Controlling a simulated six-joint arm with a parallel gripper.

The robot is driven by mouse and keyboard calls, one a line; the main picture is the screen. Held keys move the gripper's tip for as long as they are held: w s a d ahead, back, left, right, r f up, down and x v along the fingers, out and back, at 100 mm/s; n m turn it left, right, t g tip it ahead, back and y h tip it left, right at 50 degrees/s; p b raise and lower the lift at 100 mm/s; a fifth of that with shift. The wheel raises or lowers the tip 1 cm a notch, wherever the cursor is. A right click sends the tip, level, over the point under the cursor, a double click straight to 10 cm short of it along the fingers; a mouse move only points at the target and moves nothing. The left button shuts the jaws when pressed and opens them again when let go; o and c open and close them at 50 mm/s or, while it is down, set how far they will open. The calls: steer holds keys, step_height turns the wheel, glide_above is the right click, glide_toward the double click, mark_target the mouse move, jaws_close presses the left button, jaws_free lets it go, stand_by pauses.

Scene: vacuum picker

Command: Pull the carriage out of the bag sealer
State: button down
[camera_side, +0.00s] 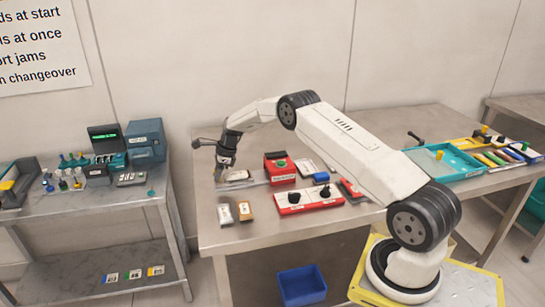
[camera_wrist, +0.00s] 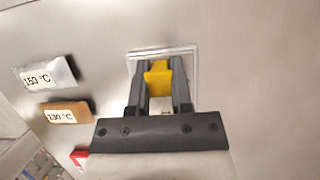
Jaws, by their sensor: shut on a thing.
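The pale rim of the carriage (camera_wrist: 192,62) shows around the fingertips. My fingers hide part of the handle and the carriage. The side view does not show clearly whether the carriage still touches the sealer's rail.
In front lie a grey block marked 150 °C (camera_wrist: 48,75) and a brown block marked 130 °C (camera_wrist: 66,115). A teal tray (camera_side: 447,160) is farther right.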

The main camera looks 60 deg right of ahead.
mark_target(225, 179)
steer(key=shift+w+a, duration=0.2)
steer(key=shift+a, duration=0.05)
steer(key=c, duration=0.5)
jaws_free()
steer(key=shift+s+d+r, duration=0.1)
steer(key=shift+d+r, duration=0.05)
steer(key=shift+r, duration=0.2)
steer(key=shift+v, duration=3.55)
